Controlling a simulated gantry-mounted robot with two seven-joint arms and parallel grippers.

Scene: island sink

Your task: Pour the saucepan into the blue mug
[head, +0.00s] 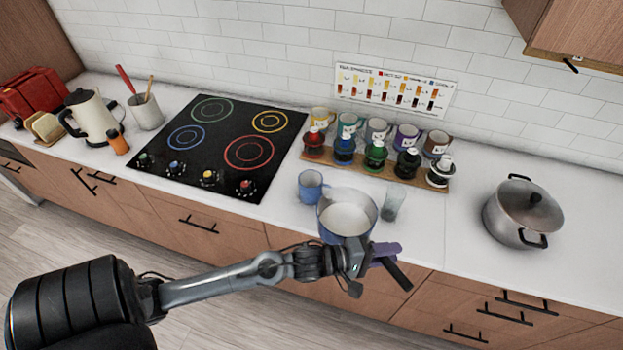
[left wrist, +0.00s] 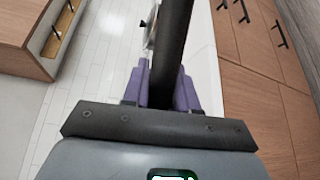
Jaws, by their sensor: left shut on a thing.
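The saucepan (head: 346,217) is blue outside with a pale inside, and it is near the counter's front edge in the head view. Its bowl looks roughly level; whether it touches the counter I cannot tell. My left gripper (head: 384,254) has purple fingers shut on the saucepan's black handle (head: 398,275). The handle also shows between the fingers in the left wrist view (left wrist: 168,60). The blue mug (head: 310,187) stands upright on the counter, just behind and left of the saucepan. My right gripper is out of view.
A clear glass (head: 393,205) stands close to the right of the saucepan. Behind is a wooden board (head: 327,163) with several colored bottles and a row of mugs. A black cooktop (head: 222,145) is to the left, and a lidded pot (head: 522,213) to the right.

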